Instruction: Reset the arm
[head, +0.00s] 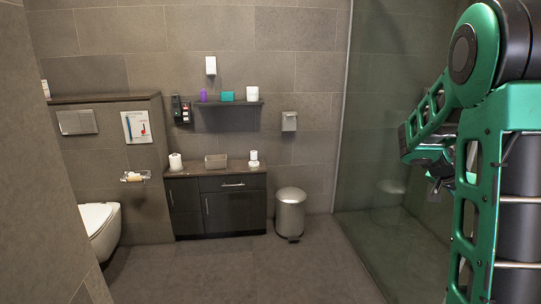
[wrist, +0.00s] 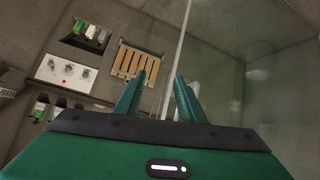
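My green arm stands folded at the right edge of the head view, in front of the glass panel. My gripper (wrist: 167,69) shows in the wrist view with its two green fingers apart. Nothing is held between them. In the head view the fingers are mostly hidden by the arm and too dark to make out.
A dark cabinet (head: 218,204) bears rolls and a box. A shelf (head: 222,103) hangs above it. A metal bin (head: 290,213) stands right of the cabinet. A toilet (head: 99,224) is at left. A glass panel (head: 392,150) is beside my arm. The middle floor (head: 240,270) is clear.

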